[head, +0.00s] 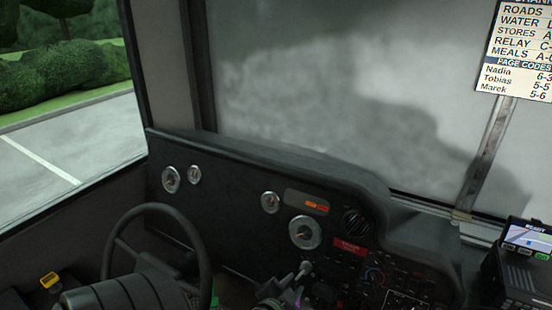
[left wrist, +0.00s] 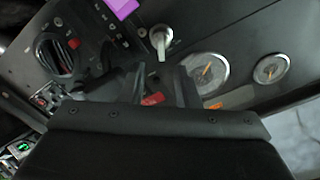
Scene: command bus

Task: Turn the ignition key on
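The ignition key (head: 303,270) looks like a small light grey lever on the dark dashboard (head: 240,170), right of the steering wheel (head: 115,250). In the left wrist view the key (left wrist: 160,42) shows at the top centre, standing out from a round base. My left gripper (left wrist: 158,76) has its two dark fingers apart with an empty gap. The key appears beyond the fingertips, in line with the gap and apart from them. My right gripper is not in view.
A purple item (left wrist: 122,7) is close to the key. Gauges (head: 304,232), an air vent (head: 355,220) and a red label (head: 350,246) are around it. A device with a lit screen (head: 528,238) stands at the right. A notice (head: 516,50) hangs at upper right.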

